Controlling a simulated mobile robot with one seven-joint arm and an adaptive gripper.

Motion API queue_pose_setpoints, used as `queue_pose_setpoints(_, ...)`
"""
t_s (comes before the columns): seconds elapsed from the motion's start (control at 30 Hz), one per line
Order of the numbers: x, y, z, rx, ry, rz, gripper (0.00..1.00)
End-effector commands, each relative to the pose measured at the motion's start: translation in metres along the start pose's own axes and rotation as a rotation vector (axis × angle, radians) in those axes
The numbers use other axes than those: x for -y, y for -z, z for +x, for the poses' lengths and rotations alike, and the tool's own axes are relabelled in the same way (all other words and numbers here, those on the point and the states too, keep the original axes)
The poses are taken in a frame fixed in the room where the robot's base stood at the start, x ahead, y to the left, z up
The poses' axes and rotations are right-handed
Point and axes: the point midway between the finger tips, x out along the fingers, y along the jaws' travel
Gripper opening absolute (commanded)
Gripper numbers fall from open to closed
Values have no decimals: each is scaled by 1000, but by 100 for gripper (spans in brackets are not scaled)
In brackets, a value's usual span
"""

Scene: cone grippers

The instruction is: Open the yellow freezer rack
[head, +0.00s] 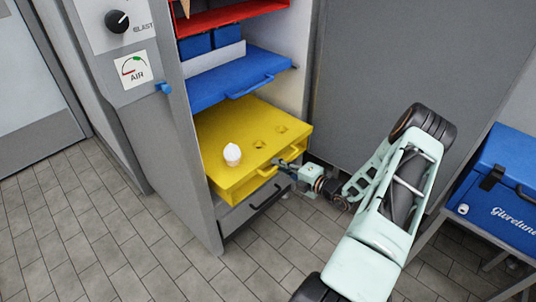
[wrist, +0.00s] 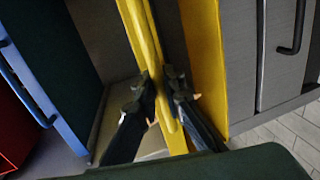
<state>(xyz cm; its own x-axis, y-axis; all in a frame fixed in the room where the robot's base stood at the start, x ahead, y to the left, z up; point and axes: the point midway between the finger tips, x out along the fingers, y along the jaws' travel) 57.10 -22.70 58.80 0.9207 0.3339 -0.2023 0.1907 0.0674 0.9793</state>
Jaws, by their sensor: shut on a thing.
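The yellow freezer rack (head: 225,135) sits low in the open freezer cabinet, under the blue rack, with its front face and handle toward me. How far it stands out of the cabinet is hard to tell. My gripper (head: 281,163) is at the front of the yellow rack. In the wrist view my gripper (wrist: 160,85) has its two dark fingers on either side of the yellow handle bar (wrist: 143,35), closed on it. The yellow rack's front (wrist: 205,60) shows just beside the fingers.
A white, cone-like item (head: 232,154) stands on the yellow rack near holes in its top. The blue rack (head: 225,82) and red rack (head: 235,17) are above. A grey drawer (head: 250,207) lies below. A blue cooler (head: 495,180) stands at right. Tiled floor at front left is clear.

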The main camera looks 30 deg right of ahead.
Motion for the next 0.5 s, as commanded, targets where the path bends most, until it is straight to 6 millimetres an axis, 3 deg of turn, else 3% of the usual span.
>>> queue_pose_setpoints(0.5,20,0,-98,2,1,2,0)
